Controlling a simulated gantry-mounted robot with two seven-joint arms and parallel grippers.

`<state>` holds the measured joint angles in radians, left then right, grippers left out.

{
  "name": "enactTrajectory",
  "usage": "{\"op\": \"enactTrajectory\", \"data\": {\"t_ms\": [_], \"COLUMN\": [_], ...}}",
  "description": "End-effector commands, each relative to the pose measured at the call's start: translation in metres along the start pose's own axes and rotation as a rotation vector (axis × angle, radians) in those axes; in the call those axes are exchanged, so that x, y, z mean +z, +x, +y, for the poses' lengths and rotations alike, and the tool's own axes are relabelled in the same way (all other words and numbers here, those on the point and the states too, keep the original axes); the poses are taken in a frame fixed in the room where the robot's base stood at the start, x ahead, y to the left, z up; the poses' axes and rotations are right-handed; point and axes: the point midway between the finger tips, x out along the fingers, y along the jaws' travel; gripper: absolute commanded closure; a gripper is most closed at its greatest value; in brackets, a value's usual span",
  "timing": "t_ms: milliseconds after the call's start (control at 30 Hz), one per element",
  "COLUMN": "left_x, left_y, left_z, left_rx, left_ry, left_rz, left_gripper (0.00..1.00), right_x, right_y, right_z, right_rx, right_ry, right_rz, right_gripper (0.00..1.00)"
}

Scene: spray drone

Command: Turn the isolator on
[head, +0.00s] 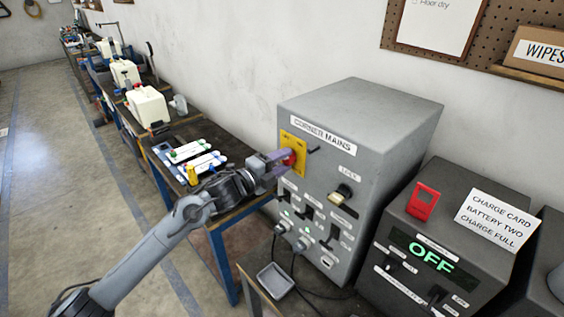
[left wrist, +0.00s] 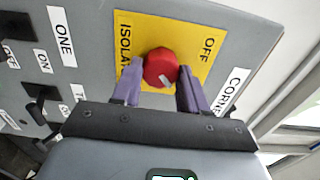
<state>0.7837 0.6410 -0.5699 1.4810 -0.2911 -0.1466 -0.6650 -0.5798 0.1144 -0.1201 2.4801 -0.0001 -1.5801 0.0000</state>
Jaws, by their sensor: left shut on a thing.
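The isolator is a red knob (head: 291,158) on a yellow plate (head: 291,141) at the upper left of a grey box labelled CORNER MAINS (head: 370,110). In the left wrist view the red knob (left wrist: 160,68) sits between my purple fingers, and the yellow plate (left wrist: 205,22) reads ISOLAT and OFF. My left gripper (head: 283,162) is shut on the knob; it also shows in the left wrist view (left wrist: 155,85). The fingers cover part of the knob and plate. My right gripper is not in view.
Black switches (head: 308,211) sit below the knob on the box front, with a LOCK switch (head: 343,192) to the right. A dark charger box (head: 430,240) showing OFF stands at the right. A bench (head: 215,215) with white strips lies behind my left arm.

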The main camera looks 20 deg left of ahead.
Motion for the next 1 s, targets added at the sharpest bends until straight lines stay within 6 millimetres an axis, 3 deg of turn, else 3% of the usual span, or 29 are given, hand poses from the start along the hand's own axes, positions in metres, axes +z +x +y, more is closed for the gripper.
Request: {"op": "enactTrajectory", "data": {"t_ms": [33, 200, 633, 1000], "left_x": [0.0, 0.0, 0.001, 0.001], "left_y": [0.0, 0.0, -0.009, -0.068], "left_z": [0.0, 0.0, 0.001, 0.003], "left_rx": [0.001, 0.0, 0.001, 0.003], "left_ry": [0.002, 0.001, 0.0, 0.003], "left_rz": [0.0, 0.0, -0.001, -0.001], "left_gripper": [0.55, 0.31, 0.31, 0.31], "right_x": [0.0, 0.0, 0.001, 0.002], "right_y": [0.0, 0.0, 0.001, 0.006], "right_z": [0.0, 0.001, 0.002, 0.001], "right_rx": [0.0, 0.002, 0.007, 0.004], "right_ry": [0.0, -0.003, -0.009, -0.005], "right_rz": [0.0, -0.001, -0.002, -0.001], "right_gripper": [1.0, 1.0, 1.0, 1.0]}}
